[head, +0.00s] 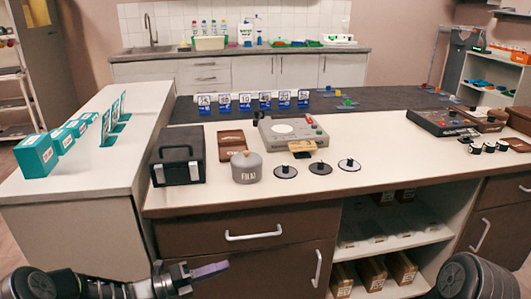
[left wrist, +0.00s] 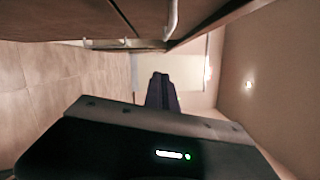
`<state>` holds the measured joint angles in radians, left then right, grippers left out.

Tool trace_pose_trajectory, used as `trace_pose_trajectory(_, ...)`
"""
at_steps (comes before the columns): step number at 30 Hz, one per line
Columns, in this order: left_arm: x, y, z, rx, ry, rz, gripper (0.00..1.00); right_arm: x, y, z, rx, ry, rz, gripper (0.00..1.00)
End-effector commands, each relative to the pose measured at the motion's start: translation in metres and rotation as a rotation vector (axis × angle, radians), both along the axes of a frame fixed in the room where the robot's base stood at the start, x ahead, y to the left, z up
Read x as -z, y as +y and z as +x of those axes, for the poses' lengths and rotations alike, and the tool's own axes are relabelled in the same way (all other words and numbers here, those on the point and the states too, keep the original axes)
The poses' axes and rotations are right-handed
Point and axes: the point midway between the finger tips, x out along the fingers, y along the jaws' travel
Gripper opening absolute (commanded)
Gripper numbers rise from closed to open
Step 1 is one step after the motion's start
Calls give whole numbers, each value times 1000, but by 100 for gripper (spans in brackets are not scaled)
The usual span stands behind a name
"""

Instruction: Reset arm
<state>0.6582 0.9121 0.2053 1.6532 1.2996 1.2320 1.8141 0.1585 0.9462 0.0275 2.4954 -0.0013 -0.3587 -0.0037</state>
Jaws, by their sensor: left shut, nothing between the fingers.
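My left gripper (head: 205,272) is in front of the dark brown drawers, below the countertop, at the bottom of the head view. It is shut with nothing between its fingers. Its closed fingers (left wrist: 160,92) also show in the left wrist view, pointing away from the camera. It touches no object that I can see. A rounded dark part of my right arm shows at the bottom right of the head view, but the right gripper is not visible.
The white countertop (head: 385,172) holds a black case (head: 178,165), a grey canister (head: 246,168), a grey device (head: 292,131) and several black round pieces. Teal boxes (head: 36,155) stand on the left counter. Drawer handles (head: 253,234) jut out near my left gripper. An open shelf (head: 395,243) is at the right.

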Motion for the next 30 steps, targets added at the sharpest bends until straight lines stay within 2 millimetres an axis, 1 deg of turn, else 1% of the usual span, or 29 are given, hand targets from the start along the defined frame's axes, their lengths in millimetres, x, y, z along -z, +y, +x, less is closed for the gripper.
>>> trace_pose_trajectory(2,8,1,2,-13,-48,62,0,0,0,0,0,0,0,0)
trace_pose_trajectory(4,26,1,2,-13,-115,180,0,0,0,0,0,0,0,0)
trace_pose_trajectory(5,38,-1,-1,-2,-149,247,0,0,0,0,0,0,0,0)
trace_pose_trajectory(8,94,-7,-27,92,-277,524,0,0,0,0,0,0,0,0)
trace_pose_trajectory(9,119,-9,-43,158,-338,641,0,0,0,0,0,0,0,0)
trace_pose_trajectory(11,156,-14,-73,293,-453,815,0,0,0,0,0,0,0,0)
trace_pose_trajectory(12,181,-17,-95,407,-549,929,0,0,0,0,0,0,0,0)
trace_pose_trajectory(14,213,-20,-132,613,-729,1084,0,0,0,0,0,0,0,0)
trace_pose_trajectory(15,232,-20,-156,765,-870,1171,0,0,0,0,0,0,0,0)
trace_pose_trajectory(17,252,-20,-186,988,-1099,1264,0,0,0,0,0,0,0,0)
trace_pose_trajectory(18,260,-20,-202,1121,-1251,1302,0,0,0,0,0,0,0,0)
trace_pose_trajectory(20,267,-22,-221,1298,-1477,1327,0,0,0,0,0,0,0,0)
trace_pose_trajectory(21,269,-26,-233,1400,-1625,1326,0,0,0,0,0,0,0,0)
trace_pose_trajectory(23,268,-34,-248,1529,-1847,1304,0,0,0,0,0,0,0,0)
trace_pose_trajectory(24,266,-42,-259,1602,-1996,1274,0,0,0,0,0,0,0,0)
trace_pose_trajectory(27,255,-68,-290,1699,-2293,1158,0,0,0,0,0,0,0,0)
trace_pose_trajectory(30,247,-88,-319,1732,-2405,1021,0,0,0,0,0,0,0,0)
